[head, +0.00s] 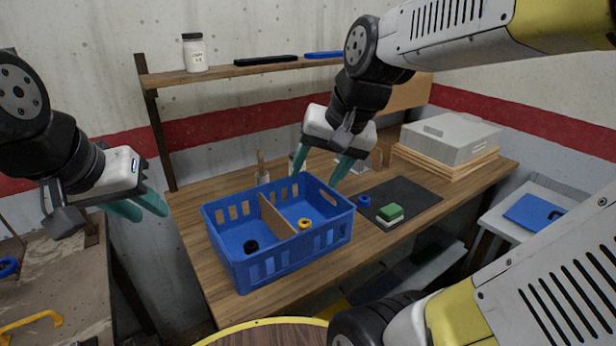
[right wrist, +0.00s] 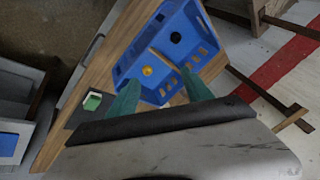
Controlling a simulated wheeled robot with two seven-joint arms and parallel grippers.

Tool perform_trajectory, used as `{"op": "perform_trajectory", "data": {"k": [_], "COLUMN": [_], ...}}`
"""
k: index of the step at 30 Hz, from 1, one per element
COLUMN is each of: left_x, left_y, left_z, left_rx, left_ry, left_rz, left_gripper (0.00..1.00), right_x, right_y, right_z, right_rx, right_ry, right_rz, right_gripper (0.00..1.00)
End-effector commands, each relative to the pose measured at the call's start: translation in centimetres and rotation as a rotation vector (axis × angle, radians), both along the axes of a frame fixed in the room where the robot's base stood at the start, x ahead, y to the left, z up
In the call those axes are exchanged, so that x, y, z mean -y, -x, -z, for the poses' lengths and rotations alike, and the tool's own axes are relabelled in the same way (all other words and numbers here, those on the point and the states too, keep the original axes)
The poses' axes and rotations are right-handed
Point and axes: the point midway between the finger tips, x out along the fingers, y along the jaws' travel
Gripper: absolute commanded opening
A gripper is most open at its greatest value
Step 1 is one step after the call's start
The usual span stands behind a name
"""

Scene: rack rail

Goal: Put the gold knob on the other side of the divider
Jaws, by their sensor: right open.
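The gold knob (head: 304,224) lies on the floor of the blue crate (head: 292,267), in the compartment right of the tan divider (head: 276,216). It also shows in the right wrist view (right wrist: 148,71). A black ring-like piece (head: 251,246) lies in the left compartment. My right gripper (head: 321,172) is open and empty, above and behind the crate's right compartment, with its fingers pointing down. My left gripper (head: 138,208) is off to the left of the crate, above the gap beside the table; whether its fingers are apart is unclear.
A dark mat (head: 412,194) right of the crate holds a green-and-white sponge (head: 390,213) and a blue ring (head: 364,201). A grey box (head: 450,138) sits at the back right. A shelf (head: 215,73) with a jar (head: 194,53) runs along the back.

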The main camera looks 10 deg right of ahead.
Motion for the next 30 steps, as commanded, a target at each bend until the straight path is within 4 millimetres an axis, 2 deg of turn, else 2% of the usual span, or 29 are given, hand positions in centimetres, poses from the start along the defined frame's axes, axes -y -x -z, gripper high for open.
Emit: {"op": "perform_trajectory", "data": {"k": [1, 3, 9, 25, 28, 30], "left_x": [0.0, 0.0, 0.0, 0.0, 0.0, 0.0], "left_y": [0.0, 0.0, 0.0, 0.0, 0.0, 0.0], "left_z": [0.0, 0.0, 0.0, 0.0, 0.0, 0.0], "left_rx": [0.000, 0.000, 0.000, 0.000, 0.000, 0.000], "left_ry": [0.000, 0.000, 0.000, 0.000, 0.000, 0.000], "left_rz": [0.000, 0.000, 0.000, 0.000, 0.000, 0.000], "left_gripper": [0.30, 0.30, 0.30, 0.30, 0.30, 0.30], "right_x": [-0.1, -0.2, -0.4, -0.4, -0.4, -0.4], "right_y": [1.4, 2.8, 4.9, 5.0, 5.0, 5.0], "right_z": [-0.3, -0.4, -0.3, -0.3, -0.3, -0.3], "right_rx": [0.046, 0.097, 0.172, 0.179, 0.179, 0.179], "right_ry": [0.029, 0.072, 0.151, 0.159, 0.159, 0.159], "right_rz": [-0.055, -0.125, -0.239, -0.251, -0.251, -0.251], "right_gripper": [0.58, 0.58, 0.58, 0.58, 0.39, 0.36]}}
